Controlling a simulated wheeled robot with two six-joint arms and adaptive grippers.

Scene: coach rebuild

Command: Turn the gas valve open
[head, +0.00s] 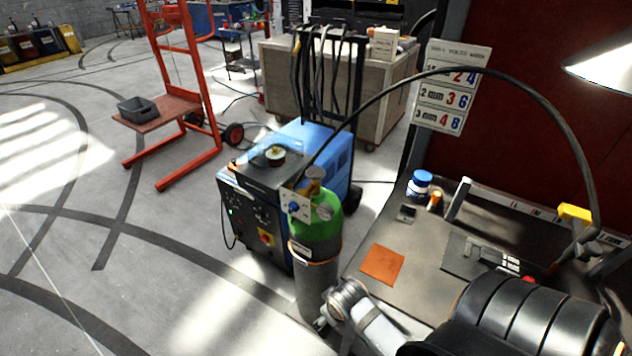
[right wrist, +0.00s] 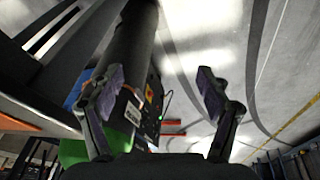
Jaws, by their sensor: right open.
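The gas cylinder (head: 318,285) stands upright beside the bench, grey below with a green shoulder (head: 321,226). Whether the valve is open or shut cannot be told. In the right wrist view, my right gripper (right wrist: 162,88) is open and empty, with the dark cylinder body (right wrist: 128,50) beside its left finger and the green part (right wrist: 75,151) at lower left. The valve is not clear there. My left gripper is out of view.
A blue welding machine (head: 265,190) stands just behind the cylinder. The bench (head: 375,225) at right holds an orange square (head: 382,265), a blue-lidded jar (head: 420,184) and a dark plate. A black hose (head: 540,95) arches over the bench. Open floor lies left.

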